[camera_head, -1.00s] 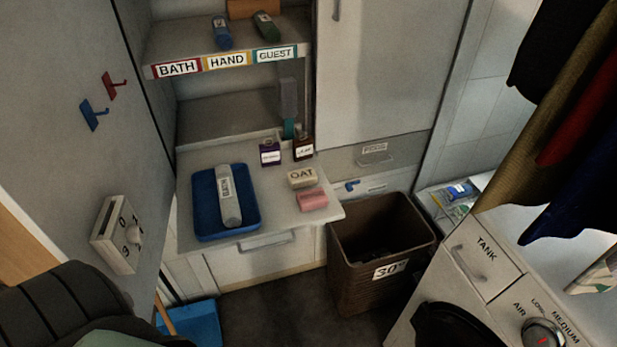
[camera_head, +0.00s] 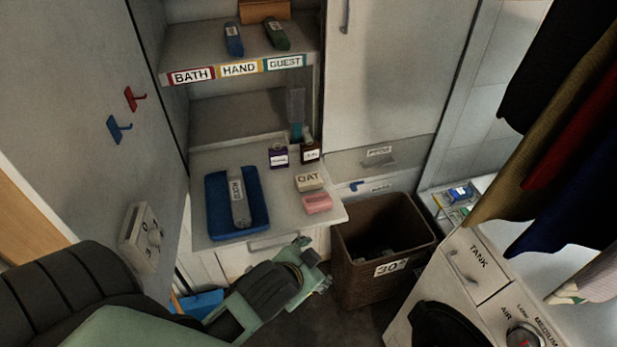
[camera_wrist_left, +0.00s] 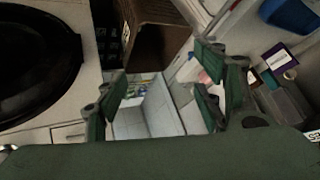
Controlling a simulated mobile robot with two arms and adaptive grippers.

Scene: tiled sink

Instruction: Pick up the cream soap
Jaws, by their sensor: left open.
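The cream soap (camera_head: 309,181), marked OAT, lies on the pale counter (camera_head: 285,215), just behind the pink soap (camera_head: 317,203). My left gripper (camera_head: 316,272) is in front of and below the counter's front edge, apart from both soaps. In the left wrist view its fingers (camera_wrist_left: 160,85) are spread with nothing between them. A pinkish patch shows behind one finger there; I cannot make out the cream soap in that view. My right gripper is in neither view.
A blue tray (camera_head: 213,218) holding a grey bottle (camera_head: 239,197) is left of the soaps. A brown basket (camera_head: 385,282) is right of my gripper, and a white machine (camera_head: 470,300) stands farther right.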

